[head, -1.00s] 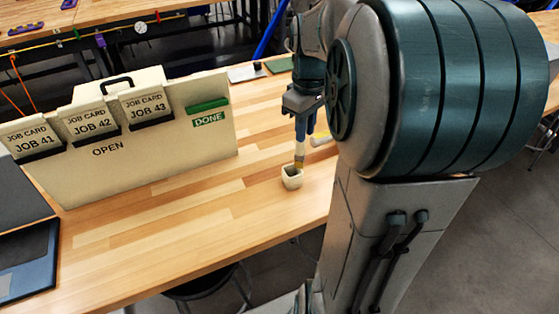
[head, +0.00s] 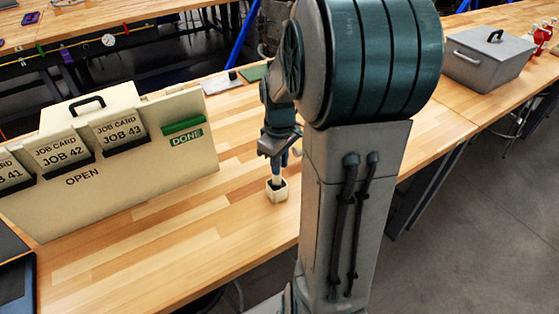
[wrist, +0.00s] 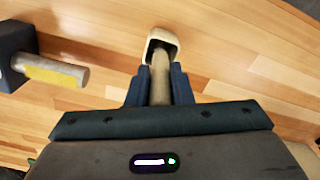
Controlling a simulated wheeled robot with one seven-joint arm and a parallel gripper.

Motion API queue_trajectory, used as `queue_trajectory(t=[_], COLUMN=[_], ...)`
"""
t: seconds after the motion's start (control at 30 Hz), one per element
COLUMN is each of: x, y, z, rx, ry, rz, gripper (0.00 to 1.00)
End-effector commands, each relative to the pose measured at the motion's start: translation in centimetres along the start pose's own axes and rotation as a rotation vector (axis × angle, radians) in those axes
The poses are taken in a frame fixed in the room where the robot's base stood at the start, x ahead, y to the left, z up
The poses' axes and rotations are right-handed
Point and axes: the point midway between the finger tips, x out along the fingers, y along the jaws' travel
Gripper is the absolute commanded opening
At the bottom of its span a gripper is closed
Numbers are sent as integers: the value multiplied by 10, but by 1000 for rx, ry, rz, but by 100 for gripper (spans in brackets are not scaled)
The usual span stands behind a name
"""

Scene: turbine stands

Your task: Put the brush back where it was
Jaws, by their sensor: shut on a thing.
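My gripper (head: 280,160) is shut on the brush and points down over the bench. The brush (wrist: 160,82) shows in the wrist view as a pale round handle between the two blue fingers. Its lower end is inside the small cream cup (head: 278,194), and the bristles are hidden there. The cup stands upright on the wooden bench and also shows just beyond the fingertips in the wrist view (wrist: 168,37). I cannot tell whether the brush touches the cup's bottom.
A dark blue block with a pale, yellow-marked cylinder (wrist: 55,72) lies left of my gripper in the wrist view. A cream job card board (head: 120,175) stands left on the bench. A grey lidded box (head: 488,60) is at the back right. Bench between board and cup is clear.

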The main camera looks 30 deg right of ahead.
Motion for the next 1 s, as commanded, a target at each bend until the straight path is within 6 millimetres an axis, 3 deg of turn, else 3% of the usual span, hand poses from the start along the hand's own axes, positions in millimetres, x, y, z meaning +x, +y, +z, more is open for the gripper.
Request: queue_trajectory(t=[0.37,0.4,0.43,0.47,0.77,0.87,1.0], x=[6,4,4,4,2,-5,-30], y=[0,0,0,0,0,1,1], z=[0,0,0,0,0,-1,-1], rx=[-1,0,0,0,0,0,1], ry=[0,0,0,0,0,2,5], rz=[0,0,0,0,0,3,5], gripper=[0,31,39,42,42,42,42])
